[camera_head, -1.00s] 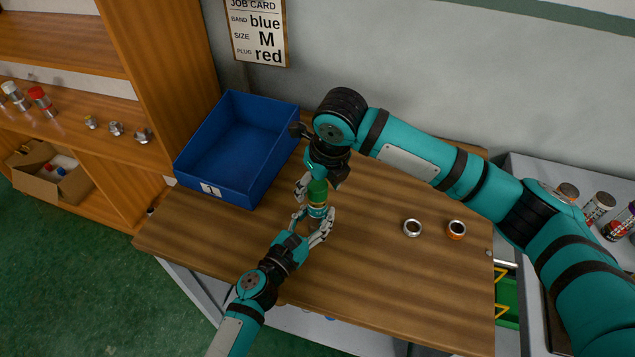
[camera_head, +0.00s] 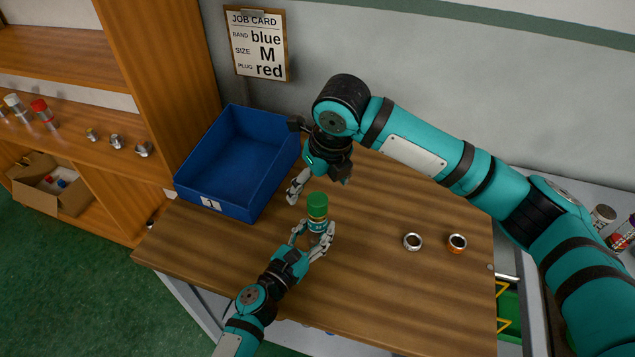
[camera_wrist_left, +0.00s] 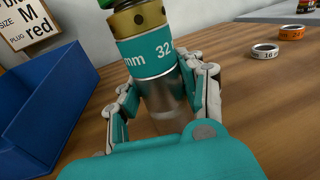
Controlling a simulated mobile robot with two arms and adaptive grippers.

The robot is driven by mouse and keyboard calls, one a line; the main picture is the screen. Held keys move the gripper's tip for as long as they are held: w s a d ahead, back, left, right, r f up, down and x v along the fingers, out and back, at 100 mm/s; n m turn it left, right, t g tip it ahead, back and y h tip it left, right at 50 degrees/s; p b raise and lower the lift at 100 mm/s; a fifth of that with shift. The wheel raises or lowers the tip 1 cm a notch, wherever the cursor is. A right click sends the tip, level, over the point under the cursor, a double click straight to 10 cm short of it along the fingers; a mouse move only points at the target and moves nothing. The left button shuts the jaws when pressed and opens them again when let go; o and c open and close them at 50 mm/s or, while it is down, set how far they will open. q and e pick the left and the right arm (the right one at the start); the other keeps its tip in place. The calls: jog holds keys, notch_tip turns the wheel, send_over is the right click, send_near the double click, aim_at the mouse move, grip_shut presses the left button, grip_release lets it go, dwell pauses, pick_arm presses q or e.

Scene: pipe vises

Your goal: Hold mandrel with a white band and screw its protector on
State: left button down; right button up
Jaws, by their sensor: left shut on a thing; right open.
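My left gripper (camera_head: 312,240) is shut around the lower metal body of a mandrel (camera_head: 317,225) and holds it roughly upright at the table. In the left wrist view the mandrel (camera_wrist_left: 150,55) has a teal band with white lettering "mm 32" and a brass collar above it; I see no white band on it. A green cap (camera_head: 317,201) sits on its top; only its edge (camera_wrist_left: 106,3) shows in the left wrist view. My right gripper (camera_head: 318,184) is open and empty, just above and behind the cap, apart from it. I cannot tell whether the mandrel touches the table.
A blue bin (camera_head: 240,160) stands at the table's back left. A silver ring (camera_head: 412,242) and an orange ring (camera_head: 457,243) lie on the right. A job card (camera_head: 257,45) hangs behind. Shelves at left hold several capped mandrels and small parts. The table front is clear.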

jog(key=v, duration=1.2)
pick_arm(q)
jog(key=c, duration=0.7)
grip_release()
jog(key=v, duration=1.2)
